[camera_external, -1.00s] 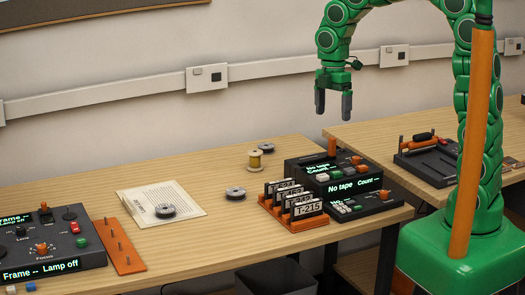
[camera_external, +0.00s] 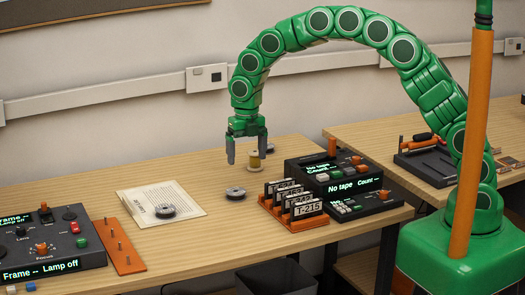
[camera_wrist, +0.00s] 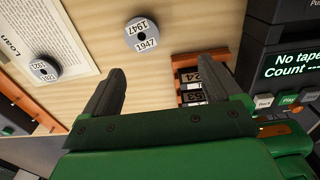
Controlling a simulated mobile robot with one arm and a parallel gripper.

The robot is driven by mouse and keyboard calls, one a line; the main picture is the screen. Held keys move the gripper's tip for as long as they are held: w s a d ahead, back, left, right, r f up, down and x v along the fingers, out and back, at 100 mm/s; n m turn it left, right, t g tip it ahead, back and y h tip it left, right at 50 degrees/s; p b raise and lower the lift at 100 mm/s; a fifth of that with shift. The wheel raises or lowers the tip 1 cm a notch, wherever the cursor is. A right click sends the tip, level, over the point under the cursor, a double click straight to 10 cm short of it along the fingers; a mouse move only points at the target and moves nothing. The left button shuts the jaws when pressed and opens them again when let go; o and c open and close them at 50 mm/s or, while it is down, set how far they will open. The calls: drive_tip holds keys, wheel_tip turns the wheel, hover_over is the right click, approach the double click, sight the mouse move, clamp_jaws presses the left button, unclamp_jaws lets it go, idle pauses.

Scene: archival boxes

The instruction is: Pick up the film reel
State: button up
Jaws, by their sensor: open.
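Small grey reels lie flat on the wooden table. One (camera_external: 235,193) lies on bare wood, left of the tape rack; in the wrist view a grey reel (camera_wrist: 141,31) labelled 1947 lies on bare wood beyond my fingertips. Another grey reel (camera_external: 165,210) lies on a white paper sheet; it also shows in the wrist view (camera_wrist: 44,70).
An orange rack (camera_external: 289,223) of labelled tapes and a black console (camera_external: 345,186) reading "No tape" are to the right. The paper sheet (camera_external: 140,197) and a lamp console (camera_external: 50,245) are to the left.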

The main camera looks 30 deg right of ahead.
sight(236, 194)
drive_tip(key=shift+w+a+f+n, duration=0.2)
drive_tip(key=shift+a+f+n, duration=0.25)
drive_tip(key=shift+f, duration=1.35)
drive_tip(key=shift+w+a+f+n, duration=0.25)
drive_tip(key=shift+a+f, duration=0.35)
drive_tip(key=shift+f, duration=1.25)
drive_tip(key=shift+w+a+f+n, duration=0.15)
drive_tip(key=shift+a+f+n, duration=0.3)
drive_tip(key=shift+f, duration=1.35)
drive_tip(key=shift+c, duration=0.3)
drive_tip(key=c, duration=1.1)
drive_tip(key=shift+r, duration=0.15)
